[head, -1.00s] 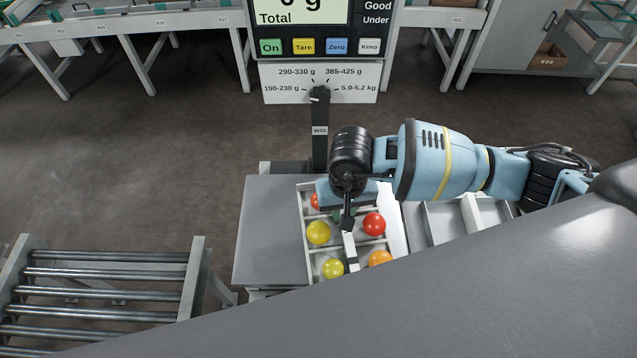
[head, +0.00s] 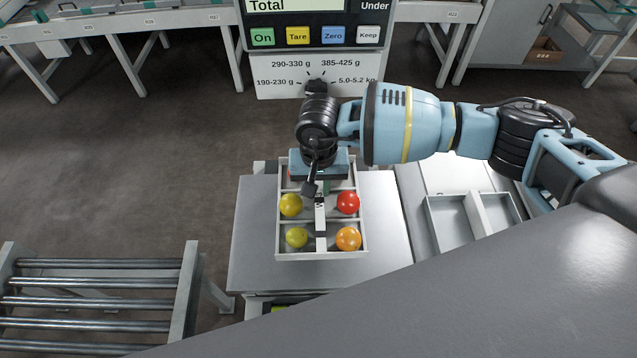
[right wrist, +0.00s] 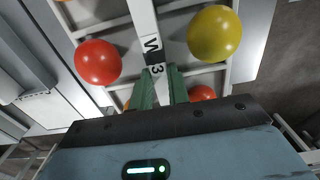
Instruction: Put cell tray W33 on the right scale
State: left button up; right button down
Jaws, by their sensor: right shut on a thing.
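A white cell tray (head: 279,228) holds yellow, red and orange tomatoes in its compartments. It also shows in the right wrist view (right wrist: 223,75), where its central bar carries a label partly readable as "W 3". My right gripper (head: 322,186) is shut on that central bar, its green fingers (right wrist: 162,88) on either side. The tray is over the grey plate (head: 385,225) of the scale, within its outline; whether it touches cannot be told. The scale's head (head: 315,60) with buttons and a range dial stands behind. My left gripper is not in view.
A divided white tray (head: 432,203), empty where visible, lies right of the plate. A roller conveyor (head: 95,280) stands at the lower left, with a gap before the scale. Long white benches (head: 180,20) run along the back. Open floor lies between.

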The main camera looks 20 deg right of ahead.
jog(key=shift+f+b, duration=0.55)
jog(key=shift+f, duration=0.85)
jog(key=shift+f+b, duration=0.35)
jog(key=shift+f, duration=0.4)
notch_tip(320, 180, down, 2)
jog(key=shift+f+b, duration=0.1)
jog(key=shift+b, duration=0.5)
jog(key=shift+f+b, duration=0.3)
jog(key=shift+f, duration=0.15)
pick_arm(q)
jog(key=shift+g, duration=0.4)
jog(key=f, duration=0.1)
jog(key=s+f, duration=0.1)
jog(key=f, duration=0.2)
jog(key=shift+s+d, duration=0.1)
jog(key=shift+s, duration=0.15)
pick_arm(e)
jog(key=shift+f, duration=0.2)
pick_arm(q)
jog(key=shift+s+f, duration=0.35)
pick_arm(e)
jog(key=shift+f, duration=0.2)
jog(key=c, duration=1.3)
grip_release()
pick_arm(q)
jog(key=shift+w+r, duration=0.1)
pick_arm(e)
jog(key=shift+c, duration=1.4)
